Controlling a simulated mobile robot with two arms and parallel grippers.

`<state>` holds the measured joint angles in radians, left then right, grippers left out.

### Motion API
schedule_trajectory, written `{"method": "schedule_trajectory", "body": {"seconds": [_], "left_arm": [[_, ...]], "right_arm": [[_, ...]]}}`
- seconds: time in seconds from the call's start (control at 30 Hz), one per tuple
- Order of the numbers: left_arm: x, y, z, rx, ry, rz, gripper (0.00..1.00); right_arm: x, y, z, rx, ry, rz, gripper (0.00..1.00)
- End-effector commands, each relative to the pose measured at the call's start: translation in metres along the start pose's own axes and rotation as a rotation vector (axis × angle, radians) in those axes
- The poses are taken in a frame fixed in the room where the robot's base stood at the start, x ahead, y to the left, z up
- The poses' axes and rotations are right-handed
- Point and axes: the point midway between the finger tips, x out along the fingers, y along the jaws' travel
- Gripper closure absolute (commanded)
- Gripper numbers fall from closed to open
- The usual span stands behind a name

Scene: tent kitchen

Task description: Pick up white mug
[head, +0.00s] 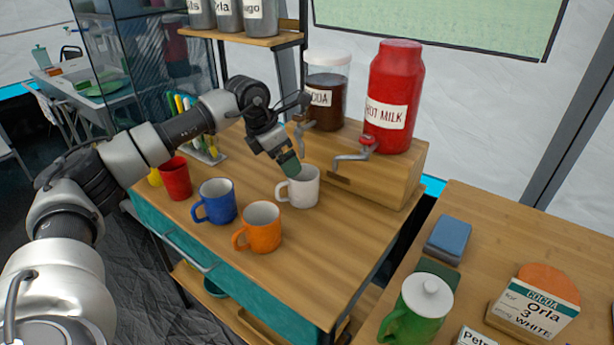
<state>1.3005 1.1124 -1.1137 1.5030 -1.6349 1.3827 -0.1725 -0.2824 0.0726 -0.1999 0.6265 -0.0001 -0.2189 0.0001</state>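The white mug (304,190) stands upright on the wooden counter top, with its handle toward the left. My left arm reaches in from the left, and its gripper (289,163) points down at the mug's back left rim. A dark green fingertip overlaps the rim in the picture. I cannot tell whether it touches the mug, or whether the fingers are open or closed. My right gripper is not in view.
An orange mug (262,229), a blue mug (217,202) and a red mug (174,179) stand left of the white mug. A wooden dispenser stand (390,176) with metal taps is close behind it at right. The counter's front right is clear.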

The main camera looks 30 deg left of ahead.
Motion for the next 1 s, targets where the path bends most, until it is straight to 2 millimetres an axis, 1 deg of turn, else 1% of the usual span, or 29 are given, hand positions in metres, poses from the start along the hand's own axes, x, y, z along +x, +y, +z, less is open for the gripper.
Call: {"method": "schedule_trajectory", "body": {"seconds": [0.03,0.1,0.17,0.27,0.3,0.4,0.47,0.57,0.63,0.73,0.83,0.9,1.0], "left_arm": [[-0.001,0.001,-0.001,-0.001,0.004,0.004,0.0],[0.004,0.002,-0.002,-0.002,0.008,0.005,0.0],[0.011,0.002,-0.002,-0.003,0.01,0.004,0.0],[0.029,0.002,-0.002,-0.002,0.011,0.003,0.0],[0.035,0.002,-0.002,-0.002,0.009,0.003,0.0],[0.047,0.002,-0.002,-0.003,0.008,0.005,0.0],[0.052,0.002,-0.001,-0.002,0.007,0.004,0.0],[0.058,0.002,-0.001,-0.002,0.007,0.004,0.0],[0.066,0.002,0.0,-0.002,0.007,0.003,0.0],[0.083,0.002,0.002,-0.002,0.007,0.003,0.0],[0.097,0.003,0.002,-0.003,0.007,0.003,0.0],[0.103,0.003,0.002,-0.002,0.006,0.003,0.0],[0.107,0.003,0.002,-0.003,0.005,0.005,0.0]], "right_arm": [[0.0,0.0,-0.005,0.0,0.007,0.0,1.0],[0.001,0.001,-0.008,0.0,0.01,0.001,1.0],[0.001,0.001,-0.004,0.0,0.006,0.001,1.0],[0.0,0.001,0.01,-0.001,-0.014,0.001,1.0],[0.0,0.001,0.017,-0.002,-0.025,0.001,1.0],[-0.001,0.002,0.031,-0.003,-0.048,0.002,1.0],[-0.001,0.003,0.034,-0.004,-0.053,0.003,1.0],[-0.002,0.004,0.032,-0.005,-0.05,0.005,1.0],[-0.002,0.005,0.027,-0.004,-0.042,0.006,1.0],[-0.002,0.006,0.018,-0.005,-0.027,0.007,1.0],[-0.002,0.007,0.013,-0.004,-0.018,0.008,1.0],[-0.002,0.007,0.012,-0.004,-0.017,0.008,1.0],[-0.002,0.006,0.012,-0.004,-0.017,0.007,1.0]]}}
